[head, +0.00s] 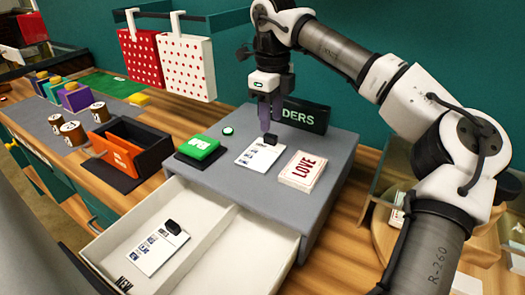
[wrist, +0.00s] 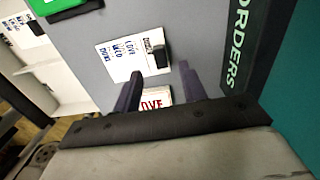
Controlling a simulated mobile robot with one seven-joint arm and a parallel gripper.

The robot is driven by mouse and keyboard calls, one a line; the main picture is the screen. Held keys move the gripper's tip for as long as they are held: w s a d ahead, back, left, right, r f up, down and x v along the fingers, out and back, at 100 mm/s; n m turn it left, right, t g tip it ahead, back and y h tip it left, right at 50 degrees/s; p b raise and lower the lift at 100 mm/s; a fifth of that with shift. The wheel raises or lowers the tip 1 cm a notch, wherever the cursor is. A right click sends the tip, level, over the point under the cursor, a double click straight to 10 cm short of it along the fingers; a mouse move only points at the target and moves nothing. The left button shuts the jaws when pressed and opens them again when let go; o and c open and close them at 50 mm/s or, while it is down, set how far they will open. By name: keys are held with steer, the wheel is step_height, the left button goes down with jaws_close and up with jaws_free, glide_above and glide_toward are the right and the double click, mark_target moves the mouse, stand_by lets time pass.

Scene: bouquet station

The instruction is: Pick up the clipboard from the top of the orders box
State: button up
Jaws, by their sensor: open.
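The orders box (head: 239,181) is grey, with a dark sign at its back edge. A white clipboard (head: 252,160) with a black clip lies flat on its top, and it also shows in the wrist view (wrist: 124,57). My gripper (head: 267,126) is open and empty, pointing down just above and behind the clipboard's clip end. In the wrist view my two fingers (wrist: 160,76) are apart, close to the clip (wrist: 158,55). A second clipboard (head: 158,249) with a black clip lies in the open white drawer.
On the box top are a green block on a black base (head: 199,148), a white LOVE card (head: 302,171) and the ORDERS sign (head: 304,115). Two dotted bags (head: 188,66) hang behind. An orange and black holder (head: 122,150) and spools stand left. The open drawer (head: 240,248) juts forward.

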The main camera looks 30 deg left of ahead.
mark_target(273, 136)
steer(key=f, duration=0.3)
steer(key=f+p, duration=0.1)
steer(key=shift+d+f, duration=0.2)
steer(key=shift+d, duration=0.1)
steer(key=shift+c, duration=0.3)
jaws_close()
